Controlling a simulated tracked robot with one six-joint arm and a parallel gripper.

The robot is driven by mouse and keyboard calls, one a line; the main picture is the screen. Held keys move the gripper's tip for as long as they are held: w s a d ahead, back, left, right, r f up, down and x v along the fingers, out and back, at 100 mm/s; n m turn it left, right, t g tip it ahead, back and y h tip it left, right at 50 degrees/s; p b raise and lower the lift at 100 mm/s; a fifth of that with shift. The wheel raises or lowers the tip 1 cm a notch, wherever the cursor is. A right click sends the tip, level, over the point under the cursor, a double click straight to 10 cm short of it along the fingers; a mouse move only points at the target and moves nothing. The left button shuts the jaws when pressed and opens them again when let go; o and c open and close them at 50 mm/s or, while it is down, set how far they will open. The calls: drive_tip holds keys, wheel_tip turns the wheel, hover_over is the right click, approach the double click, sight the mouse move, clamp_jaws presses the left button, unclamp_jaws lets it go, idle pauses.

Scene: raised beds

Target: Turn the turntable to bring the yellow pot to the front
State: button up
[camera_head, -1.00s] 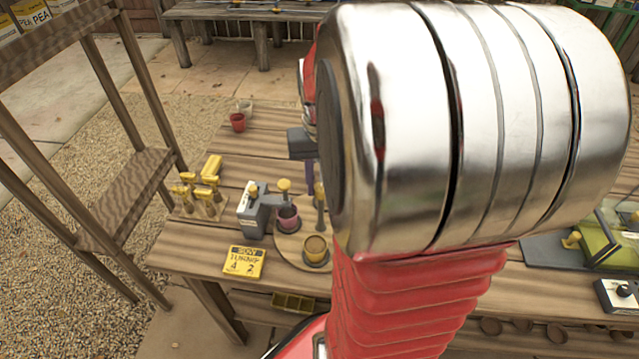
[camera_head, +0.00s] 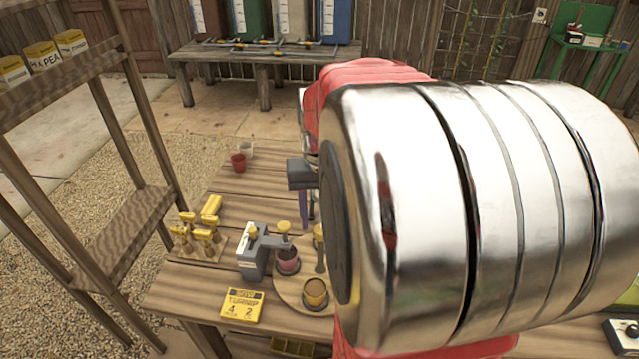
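A round wooden turntable (camera_head: 291,284) lies on the wooden table, its right part hidden behind my arm. A yellow-brown pot (camera_head: 315,292) stands on a dark saucer near its front edge. A pinkish-purple pot (camera_head: 288,262) stands farther back on it, under the spout of a grey device (camera_head: 250,262) with yellow parts. A yellow-topped upright peg (camera_head: 319,246) shows beside my arm at the turntable's far side.
A yellow card reading "TURNIP 4 2" (camera_head: 242,305) lies left of the turntable. Yellow-handled tools (camera_head: 200,232) stand on a board at the left. Red (camera_head: 238,163) and white (camera_head: 246,149) pots stand at the back. A wooden shelf (camera_head: 125,235) rises on the left.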

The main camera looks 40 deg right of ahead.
wheel_tip(320, 180, up, 11)
drive_tip(key=shift+f, duration=0.2)
idle(0.6)
drive_tip(key=s+a+f+n+t, duration=0.1)
drive_tip(key=a+f+n+t, duration=0.1)
drive_tip(key=a, duration=0.9)
drive_tip(key=s+a+f+n+t, duration=0.2)
drive_tip(key=a+n, duration=0.3)
drive_tip(key=a, duration=0.7)
drive_tip(key=shift+t, duration=0.8)
drive_tip(key=shift+s+f, duration=0.1)
drive_tip(key=shift+c, duration=0.4)
